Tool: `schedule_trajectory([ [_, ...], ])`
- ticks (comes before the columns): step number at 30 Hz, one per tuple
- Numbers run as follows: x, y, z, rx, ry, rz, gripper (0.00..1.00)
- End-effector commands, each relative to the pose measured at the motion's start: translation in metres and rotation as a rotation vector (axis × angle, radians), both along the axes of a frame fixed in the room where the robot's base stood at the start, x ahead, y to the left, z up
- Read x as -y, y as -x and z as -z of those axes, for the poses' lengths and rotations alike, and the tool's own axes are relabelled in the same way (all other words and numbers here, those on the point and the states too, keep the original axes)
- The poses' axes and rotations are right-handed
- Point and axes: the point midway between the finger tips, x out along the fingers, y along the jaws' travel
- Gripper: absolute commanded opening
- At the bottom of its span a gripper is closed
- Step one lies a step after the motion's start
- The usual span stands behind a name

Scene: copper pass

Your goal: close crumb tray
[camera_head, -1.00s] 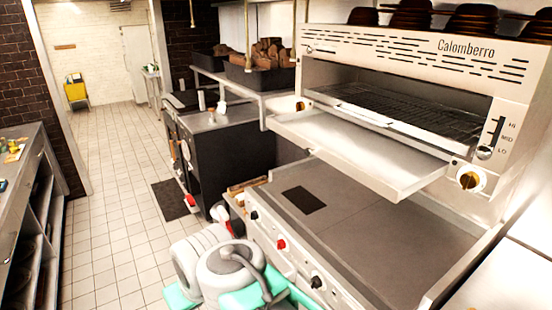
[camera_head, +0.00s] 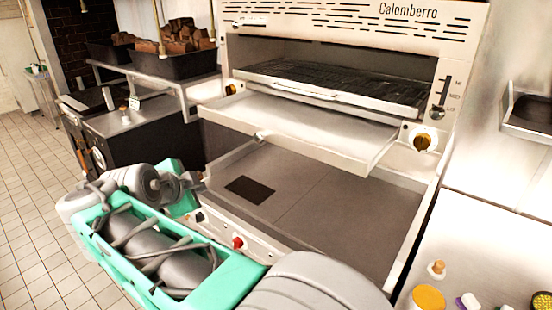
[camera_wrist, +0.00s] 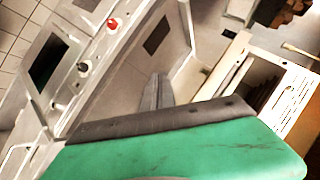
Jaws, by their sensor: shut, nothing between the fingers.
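The crumb tray (camera_head: 300,122) is a flat pale metal tray. It sticks out well forward from under the Calomberro grill oven (camera_head: 340,45), above the griddle. The head view shows its front edge and right side clear. My gripper (camera_head: 194,182) is at the griddle's front left corner, lower than the tray and left of it, apart from it. The wrist view shows its dark fingers (camera_wrist: 158,92) together, with nothing held. Part of my own arm covers the griddle's front in the head view.
The griddle (camera_head: 310,195) with front knobs lies below the tray. A side counter with jars (camera_head: 428,298) is at right. A shelf with dark bread bins (camera_head: 180,65) is at left. Tiled floor (camera_head: 30,200) is open at far left.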

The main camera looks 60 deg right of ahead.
Motion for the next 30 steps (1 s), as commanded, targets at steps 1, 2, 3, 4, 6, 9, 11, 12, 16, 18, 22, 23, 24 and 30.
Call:
schedule_trajectory([
  [1,0.028,0.016,-0.005,0.131,0.047,0.212,0.00],
  [2,0.041,0.027,-0.014,0.216,0.082,0.327,0.00],
  [3,0.054,0.042,-0.025,0.315,0.131,0.454,0.00],
  [4,0.061,0.051,-0.032,0.379,0.164,0.532,0.00],
  [6,0.070,0.069,-0.045,0.492,0.231,0.655,0.00],
  [9,0.074,0.080,-0.052,0.568,0.275,0.728,0.00],
  [11,0.076,0.081,-0.051,0.577,0.279,0.738,0.00],
  [12,0.077,0.081,-0.049,0.578,0.278,0.738,0.00],
  [16,0.084,0.081,-0.041,0.578,0.275,0.739,0.00],
  [18,0.088,0.082,-0.039,0.578,0.273,0.739,0.00],
  [22,0.096,0.085,-0.037,0.578,0.274,0.736,0.00],
  [23,0.097,0.086,-0.036,0.577,0.275,0.736,0.00],
  [24,0.104,0.088,-0.034,0.576,0.275,0.739,0.00],
  [30,0.144,0.095,-0.036,0.568,0.277,0.739,0.00],
])
